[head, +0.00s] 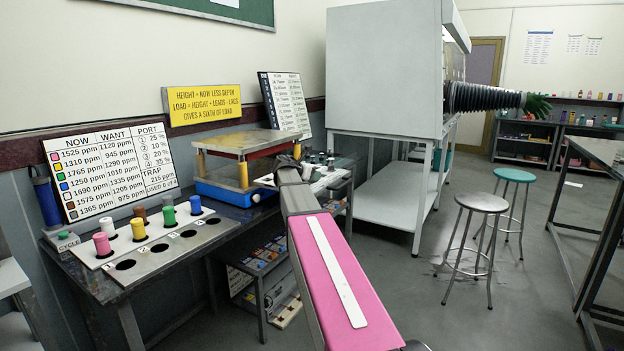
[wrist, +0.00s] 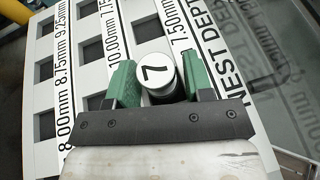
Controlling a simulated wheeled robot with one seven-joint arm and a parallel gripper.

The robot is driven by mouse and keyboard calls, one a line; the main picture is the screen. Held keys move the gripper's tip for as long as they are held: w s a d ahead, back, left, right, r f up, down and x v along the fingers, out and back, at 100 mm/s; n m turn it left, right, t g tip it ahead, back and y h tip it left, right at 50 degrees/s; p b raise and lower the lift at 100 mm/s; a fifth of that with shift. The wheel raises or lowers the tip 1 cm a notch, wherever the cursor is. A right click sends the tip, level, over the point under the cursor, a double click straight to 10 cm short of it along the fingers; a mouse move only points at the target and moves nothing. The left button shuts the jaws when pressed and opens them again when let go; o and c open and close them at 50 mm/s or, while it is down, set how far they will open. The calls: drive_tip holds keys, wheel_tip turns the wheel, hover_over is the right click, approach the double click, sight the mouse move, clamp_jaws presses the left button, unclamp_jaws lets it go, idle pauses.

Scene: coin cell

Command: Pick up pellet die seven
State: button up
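Pellet die seven (wrist: 155,73) is a short cylinder with a white top marked 7, seen in the wrist view. It stands between the two green fingers of my gripper (wrist: 160,80), one finger on each side. Any gap to the fingers is too small to tell whether they press on it. Its lower part is hidden by the dark gripper bar. In the head view, my gripper (head: 290,163) is over the white die rack (head: 336,177) at the right end of the bench, and the arm hides part of it.
The rack has square holes labelled in millimetres. A blue and yellow press (head: 236,192) is just left of my arm. A white cabinet (head: 385,70) rises behind on the right.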

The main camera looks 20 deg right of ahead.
drive_tip(key=c, duration=0.7)
drive_tip(key=shift+r, duration=0.15)
